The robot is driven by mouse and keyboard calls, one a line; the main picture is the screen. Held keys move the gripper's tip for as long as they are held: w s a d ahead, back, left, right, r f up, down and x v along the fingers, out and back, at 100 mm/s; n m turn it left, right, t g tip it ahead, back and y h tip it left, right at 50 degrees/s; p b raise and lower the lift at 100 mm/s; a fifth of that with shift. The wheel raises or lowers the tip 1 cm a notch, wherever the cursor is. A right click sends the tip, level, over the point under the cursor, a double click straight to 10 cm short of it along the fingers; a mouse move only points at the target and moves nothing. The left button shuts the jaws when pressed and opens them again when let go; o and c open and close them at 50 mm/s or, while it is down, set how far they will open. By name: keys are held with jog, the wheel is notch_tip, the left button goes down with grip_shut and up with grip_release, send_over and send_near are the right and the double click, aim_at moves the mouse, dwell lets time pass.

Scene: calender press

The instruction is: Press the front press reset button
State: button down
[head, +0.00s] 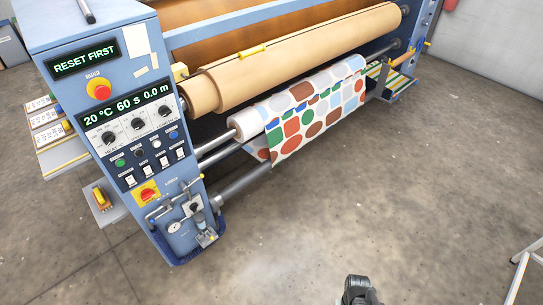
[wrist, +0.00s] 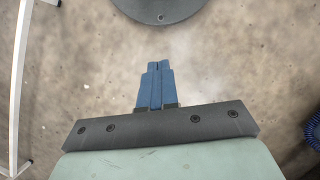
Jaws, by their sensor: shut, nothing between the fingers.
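The press control panel (head: 130,130) is on the blue end cabinet at the left of the head view. A row of small buttons runs across it: a green button (head: 120,163), a black button (head: 139,153), a white button (head: 156,144) and a blue button (head: 173,135). Their labels are too small to read, so I cannot tell which is the reset. The upper display (head: 83,58) reads "RESET FIRST". My gripper (wrist: 157,67) is shut and empty in the wrist view, above bare floor. A dark part of my arm shows at the bottom of the head view, well away from the panel.
A red emergency stop (head: 99,89) and a red-yellow switch (head: 147,192) are on the cabinet. Patterned fabric (head: 318,105) hangs from the rollers. A white frame leg (head: 522,275) stands at the lower right. The concrete floor before the press is clear.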

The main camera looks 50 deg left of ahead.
aim_at(174, 136)
jog(key=s+a+r+n+t+y, duration=0.1)
jog(key=s+a+r+n+t, duration=0.4)
jog(key=a, duration=1)
jog(key=s+a+r+n+t+y, duration=0.1)
jog(key=a+r+n+y, duration=0.15)
jog(key=a+r, duration=0.9)
jog(key=s+a+r+n+t+y, duration=0.1)
jog(key=s+a+r+n+t, duration=0.25)
jog(key=a, duration=1.45)
jog(key=a+r+n+t+y, duration=0.4)
jog(key=a+r+n+y, duration=0.5)
jog(key=a+r+n, duration=0.6)
jog(key=w+a+r, duration=0.1)
jog(key=a+r, duration=0.2)
jog(key=a, duration=0.2)
jog(key=shift+a+r+t, duration=0.2)
jog(key=shift+r+t, duration=0.15)
jog(key=shift+r, duration=0.05)
jog(key=shift+a, duration=0.15)
jog(key=shift+a, duration=4.25)
